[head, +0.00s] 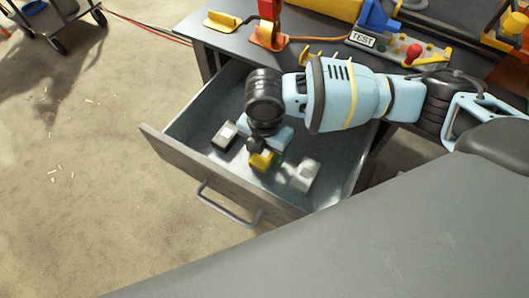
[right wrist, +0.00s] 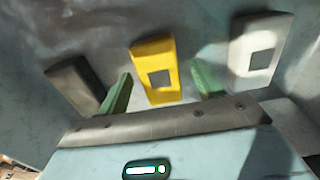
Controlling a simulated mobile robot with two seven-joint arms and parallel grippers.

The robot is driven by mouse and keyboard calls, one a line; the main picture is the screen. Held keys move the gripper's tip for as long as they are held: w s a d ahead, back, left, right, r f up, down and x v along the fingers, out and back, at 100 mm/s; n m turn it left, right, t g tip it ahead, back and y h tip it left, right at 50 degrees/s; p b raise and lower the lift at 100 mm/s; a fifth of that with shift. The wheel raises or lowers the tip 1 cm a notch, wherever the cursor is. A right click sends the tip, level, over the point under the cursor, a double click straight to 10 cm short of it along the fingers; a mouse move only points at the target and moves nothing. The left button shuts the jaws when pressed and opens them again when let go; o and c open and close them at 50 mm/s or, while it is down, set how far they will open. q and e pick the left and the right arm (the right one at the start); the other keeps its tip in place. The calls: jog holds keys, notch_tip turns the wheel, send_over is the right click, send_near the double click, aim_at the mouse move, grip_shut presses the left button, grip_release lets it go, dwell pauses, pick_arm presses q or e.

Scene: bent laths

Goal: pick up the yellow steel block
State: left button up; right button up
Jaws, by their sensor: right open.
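The yellow steel block (head: 262,161) lies on the floor of the open drawer, partly hidden by my right gripper (head: 266,149) in the head view. My right gripper points down over it. In the right wrist view the yellow block (right wrist: 156,70), with a square grey recess, shows between the two green fingers of the open gripper (right wrist: 160,88), with a visible gap on each side. I cannot tell exactly how far the fingertips are above the drawer floor. My left gripper is not in view.
A dark block (right wrist: 76,82) lies left of the yellow block and a pale grey block (head: 305,174) lies right of it. The metal drawer (head: 190,165) has raised walls and a front handle (head: 228,207). A workbench (head: 215,35) with tools stands behind.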

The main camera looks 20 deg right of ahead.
aim_at(265, 152)
jog(key=shift+c, duration=0.5)
jog(key=c, duration=1.1)
notch_tip(265, 152, up, 10)
jog(key=shift+r+p, duration=0.1)
jog(key=shift+p, duration=0.7)
jog(key=d+r+m, duration=0.2)
jog(key=m, duration=0.6)
jog(key=d+r+m, duration=0.3)
jog(key=m, duration=0.6)
jog(key=s+d+r+m, duration=0.1)
jog(key=d+r+m, duration=0.1)
jog(key=m, duration=0.6)
jog(key=shift+d+r+m, duration=0.25)
jog(key=shift+d+m, duration=0.05)
jog(key=shift+d, duration=0.2)
